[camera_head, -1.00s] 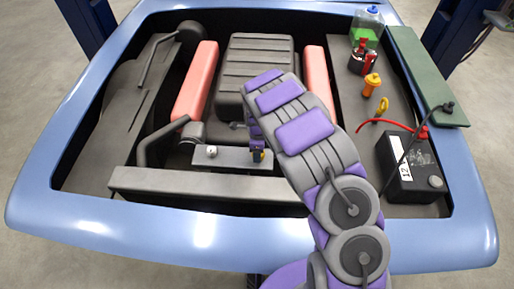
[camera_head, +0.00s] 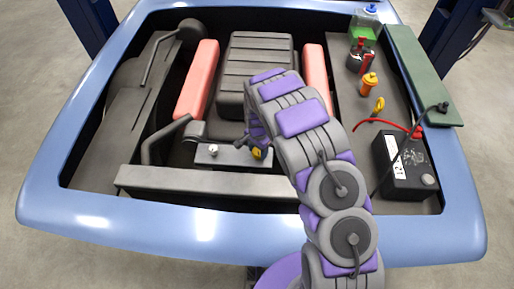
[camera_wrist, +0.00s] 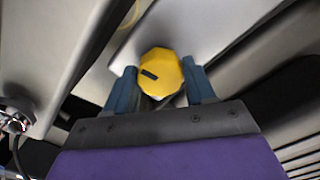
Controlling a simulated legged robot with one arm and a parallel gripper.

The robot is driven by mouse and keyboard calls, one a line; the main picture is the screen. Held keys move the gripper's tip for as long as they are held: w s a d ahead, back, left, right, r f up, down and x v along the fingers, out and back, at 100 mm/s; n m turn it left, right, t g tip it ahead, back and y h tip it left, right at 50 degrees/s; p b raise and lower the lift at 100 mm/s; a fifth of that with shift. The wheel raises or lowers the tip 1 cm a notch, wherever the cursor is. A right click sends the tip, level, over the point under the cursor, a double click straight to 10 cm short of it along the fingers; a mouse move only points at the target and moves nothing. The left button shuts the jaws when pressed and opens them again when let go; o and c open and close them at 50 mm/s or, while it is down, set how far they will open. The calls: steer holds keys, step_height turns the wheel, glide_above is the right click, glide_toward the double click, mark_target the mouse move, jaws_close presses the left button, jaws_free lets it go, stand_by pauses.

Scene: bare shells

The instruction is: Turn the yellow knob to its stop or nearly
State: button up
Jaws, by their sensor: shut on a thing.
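The yellow knob (camera_wrist: 162,72) shows in the wrist view as a many-sided cap with a short dark mark on the left part of its face. My gripper (camera_wrist: 163,86) is shut on it, with one blue-grey finger on each side. In the head view the knob (camera_head: 257,153) is a small yellow spot at the right part of the grey bracket (camera_head: 228,161), and my arm comes down over it from the right. My fingertips (camera_head: 256,144) are partly hidden there by my wrist.
A small silver knob (camera_head: 213,149) sits left on the same bracket. A grey crossbar (camera_head: 190,182) runs in front, and the ribbed engine cover (camera_head: 250,68) stands behind. A black battery (camera_head: 404,166) with cables, an orange cap (camera_head: 368,84) and a yellow ring handle (camera_head: 378,106) lie to the right.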

steer(key=n, duration=0.2)
steer(key=n+p, duration=0.1)
steer(key=shift+w+r+n, duration=0.2)
steer(key=shift+n, duration=0.2)
steer(key=n+p, duration=0.2)
steer(key=n, duration=0.2)
steer(key=shift+n, duration=0.3)
steer(key=n+p, duration=0.1)
steer(key=n, duration=0.3)
steer(key=shift+p, duration=0.3)
steer(key=shift+w+n+p, duration=0.1)
steer(key=shift+n+p, duration=0.3)
steer(key=shift+n, duration=1.6)
steer(key=o, duration=1)
steer(key=shift+a+f, duration=0.1)
steer(key=shift+f, duration=0.05)
steer(key=shift+o, duration=0.2)
